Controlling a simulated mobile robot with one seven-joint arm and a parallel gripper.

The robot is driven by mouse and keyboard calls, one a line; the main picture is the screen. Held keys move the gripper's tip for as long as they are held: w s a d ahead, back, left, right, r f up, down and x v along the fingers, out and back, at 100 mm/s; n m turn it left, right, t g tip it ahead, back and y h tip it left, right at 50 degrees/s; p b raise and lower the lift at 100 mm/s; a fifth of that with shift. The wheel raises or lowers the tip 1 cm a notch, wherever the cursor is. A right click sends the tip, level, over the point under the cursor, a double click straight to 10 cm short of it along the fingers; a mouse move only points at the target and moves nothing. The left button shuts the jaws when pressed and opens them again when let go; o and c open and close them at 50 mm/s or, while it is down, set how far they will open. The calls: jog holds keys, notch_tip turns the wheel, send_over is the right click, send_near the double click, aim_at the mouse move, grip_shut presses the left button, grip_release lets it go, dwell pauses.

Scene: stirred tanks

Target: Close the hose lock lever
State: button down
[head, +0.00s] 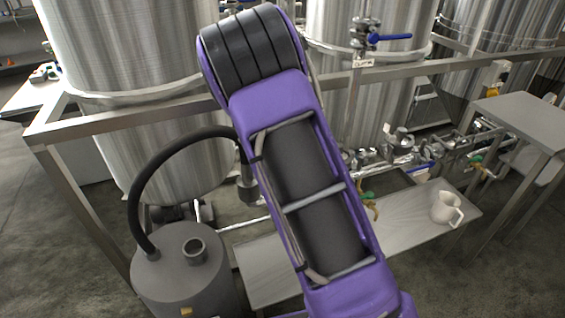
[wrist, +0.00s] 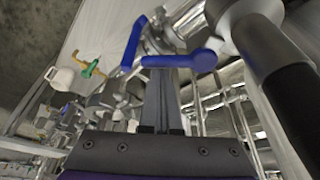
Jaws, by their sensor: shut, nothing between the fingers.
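A thick black hose (head: 150,175) arcs from a grey vessel to a dark coupling (head: 247,187) beside my purple arm in the head view. In the wrist view the hose end (wrist: 292,95) fills the right side, with a metal fitting (wrist: 185,25) left of it. Blue lever parts show there: a horizontal piece (wrist: 183,61) just beyond the fingertips and an upright piece (wrist: 133,43) to its left. I cannot tell whether they are one lever. My gripper (wrist: 166,75) is shut and empty, its tips close to the horizontal piece; contact is unclear. My arm hides the gripper in the head view.
The grey vessel (head: 185,275) stands at lower left. Steel tanks (head: 130,60) stand behind a metal frame rail (head: 130,122). A low bench (head: 405,225) holds a white jug (head: 445,208). A blue-handled valve (head: 385,37) is at the upper right, and pipes with valves run behind the bench.

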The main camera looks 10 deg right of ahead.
jog(key=m, duration=0.1)
jog(key=s+a+m+p, duration=0.1)
jog(key=m, duration=0.1)
jog(key=shift+s+g+h, duration=0.25)
jog(key=shift+g+h, duration=0.15)
jog(key=shift+s+a+f, duration=0.1)
jog(key=shift+a, duration=0.1)
jog(key=shift+d, duration=0.1)
dwell(0.3)
